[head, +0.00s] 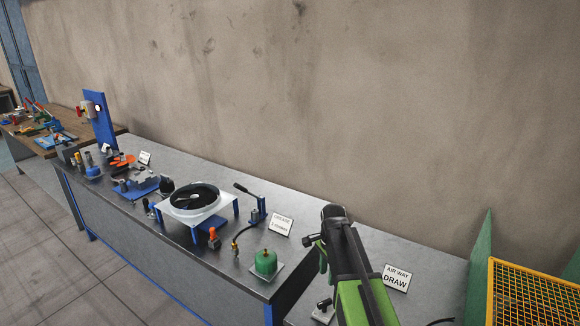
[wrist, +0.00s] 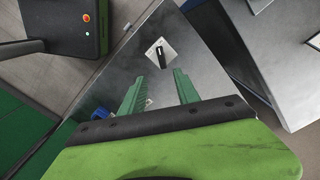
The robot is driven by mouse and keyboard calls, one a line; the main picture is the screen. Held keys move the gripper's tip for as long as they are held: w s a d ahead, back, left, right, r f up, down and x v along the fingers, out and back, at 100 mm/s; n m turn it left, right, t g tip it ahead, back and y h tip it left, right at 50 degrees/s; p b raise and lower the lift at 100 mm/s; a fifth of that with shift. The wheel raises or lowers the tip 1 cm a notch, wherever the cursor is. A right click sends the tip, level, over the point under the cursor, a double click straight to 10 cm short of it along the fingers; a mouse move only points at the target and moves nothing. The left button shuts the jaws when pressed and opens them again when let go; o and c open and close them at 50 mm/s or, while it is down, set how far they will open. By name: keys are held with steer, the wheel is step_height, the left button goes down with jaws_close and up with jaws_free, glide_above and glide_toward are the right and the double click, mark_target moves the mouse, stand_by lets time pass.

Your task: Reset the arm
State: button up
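My arm (head: 350,262), green and black, rises at the lower middle right of the head view, over the right end of the bench. My gripper (wrist: 159,74) shows in the wrist view with its two green ribbed fingers apart and nothing between them. A small pale plate with a black lever (wrist: 161,52) lies on the grey bench top beyond the fingertips, apart from them. In the head view the fingers are mostly hidden by the arm.
A long grey bench (head: 283,290) carries a white round machine on blue legs (head: 195,203), a green canister (head: 266,262) and a sign (head: 281,225). An "AIR WAY DRAW" sign (head: 396,278) stands right of the arm. A yellow mesh crate (head: 530,295) is at far right.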

steer(key=s+f+n+b, duration=0.2)
steer(key=s+f+n, duration=0.1)
steer(key=s+n, duration=1)
steer(key=shift+s+f, duration=0.2)
steer(key=shift+s, duration=0.15)
